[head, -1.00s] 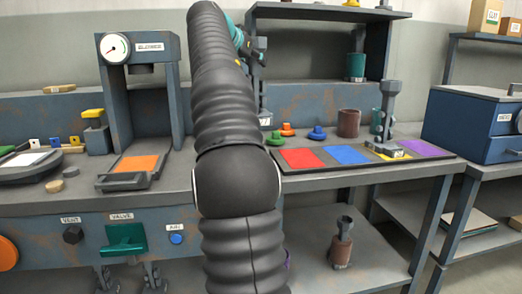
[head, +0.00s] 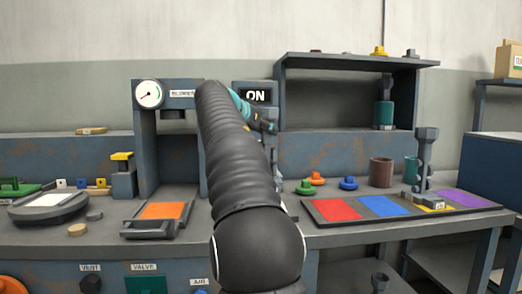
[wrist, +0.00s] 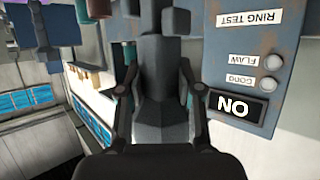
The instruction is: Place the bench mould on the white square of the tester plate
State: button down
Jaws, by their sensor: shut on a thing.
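My gripper (wrist: 158,95) is shut on a dark grey stepped piece (wrist: 163,70), which I take to be the bench mould; it fills the space between the fingers in the wrist view. In the head view my gripper (head: 264,126) is raised over the back of the bench, and my arm hides most of the mould. A round dark plate (head: 20,213) with a white square (head: 48,200) lies at the far left of the bench, well apart from my gripper. The square looks bare. I take this as the tester plate.
A gauge stand (head: 140,130) with an orange pad (head: 162,211) stands between the plate and my arm. A yellow-topped block (head: 122,175) and small discs (head: 77,230) are nearby. At right, a coloured strip (head: 330,209) bears a tall grey piece (head: 424,160). A lit ON sign (head: 257,96) is behind.

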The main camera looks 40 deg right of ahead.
jog(key=shift+w+a+f, duration=0.3)
jog(key=shift+w+a, duration=0.05)
jog(key=shift+a, duration=0.15)
jog(key=shift+f+b, duration=0.7)
jog(key=shift+f, duration=1.45)
jog(key=c, duration=0.8)
grip_release()
jog(key=shift+o, duration=0.2)
jog(key=shift+a+r, duration=0.1)
jog(key=shift+r, duration=0.15)
jog(key=v, duration=1.1)
jog(key=shift+a, duration=0.4)
jog(key=shift+s, duration=0.1)
